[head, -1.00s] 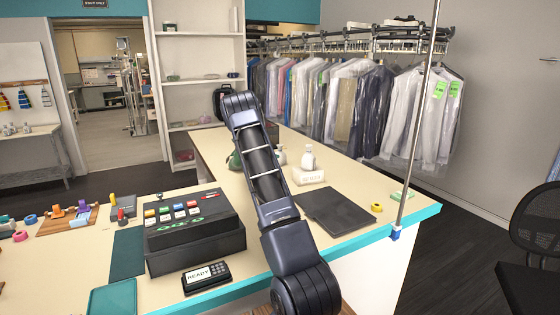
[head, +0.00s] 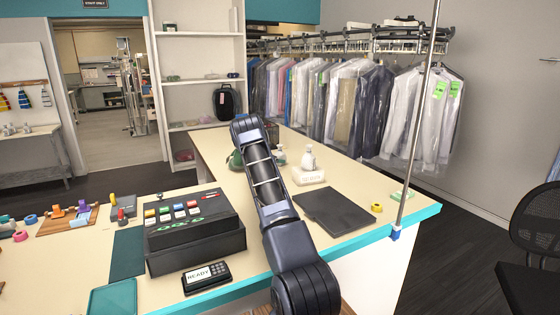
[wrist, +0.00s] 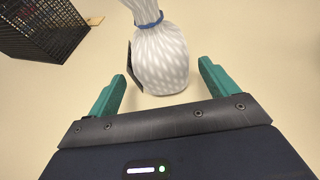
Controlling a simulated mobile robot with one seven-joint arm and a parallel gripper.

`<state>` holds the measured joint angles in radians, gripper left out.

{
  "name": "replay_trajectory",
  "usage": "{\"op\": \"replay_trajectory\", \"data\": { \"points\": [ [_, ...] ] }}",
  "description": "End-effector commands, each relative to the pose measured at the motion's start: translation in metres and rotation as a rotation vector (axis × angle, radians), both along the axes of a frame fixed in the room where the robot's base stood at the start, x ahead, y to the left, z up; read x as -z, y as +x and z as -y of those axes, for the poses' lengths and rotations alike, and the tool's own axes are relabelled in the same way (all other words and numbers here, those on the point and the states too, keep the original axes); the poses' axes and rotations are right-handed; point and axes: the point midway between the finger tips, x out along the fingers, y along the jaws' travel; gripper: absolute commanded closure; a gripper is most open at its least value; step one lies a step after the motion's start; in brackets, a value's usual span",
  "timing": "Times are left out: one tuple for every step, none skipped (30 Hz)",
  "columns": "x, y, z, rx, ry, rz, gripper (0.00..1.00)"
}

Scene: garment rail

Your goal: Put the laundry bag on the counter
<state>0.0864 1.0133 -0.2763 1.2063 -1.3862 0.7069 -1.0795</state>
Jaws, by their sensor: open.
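In the wrist view a white, pale-patterned bag (wrist: 162,58), tied with a blue band at its neck, stands on a cream surface; I take it as the laundry bag. Its top is cut off by the frame edge. My gripper (wrist: 161,76) is open, with its two green fingers apart on either side of the bag's near end. No contact shows. In the head view the counter (head: 350,178) has a cream top and teal edge. My arm reaches over it, and my gripper is hidden there. I cannot tell the bag for sure in that view.
A black mesh basket (wrist: 42,25) stands left of the bag. On the counter are a cash register (head: 195,225), a card reader (head: 206,277), a dark flat pad (head: 337,212) and a white bottle (head: 308,158). A thin pole (head: 416,125) rises at the counter's right edge.

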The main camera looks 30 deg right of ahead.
Motion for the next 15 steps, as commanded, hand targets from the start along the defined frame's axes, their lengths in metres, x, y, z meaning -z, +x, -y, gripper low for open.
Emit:
{"op": "replay_trajectory", "data": {
  "points": [
    [0.003,0.001,0.008,0.003,0.000,0.000,0.15],
    [0.005,0.001,0.012,0.004,0.000,0.001,0.15],
    [0.008,0.003,0.017,0.004,0.001,0.000,0.15],
    [0.010,0.004,0.020,0.004,0.001,0.000,0.15],
    [0.011,0.005,0.024,0.004,0.002,0.001,0.15],
    [0.013,0.007,0.028,0.004,0.002,0.001,0.15],
    [0.014,0.009,0.031,0.003,0.001,0.002,0.15],
    [0.015,0.010,0.033,0.003,0.000,0.001,0.15],
    [0.017,0.011,0.036,0.002,0.000,0.000,0.15],
    [0.018,0.012,0.038,0.002,0.001,0.000,0.15],
    [0.018,0.012,0.039,0.002,0.001,0.000,0.15],
    [0.019,0.013,0.040,0.001,0.001,0.000,0.15],
    [0.018,0.013,0.041,0.001,0.000,0.001,0.15],
    [0.018,0.013,0.041,0.001,0.000,0.001,0.15],
    [0.018,0.013,0.041,0.001,0.000,0.001,0.15]
  ]
}}
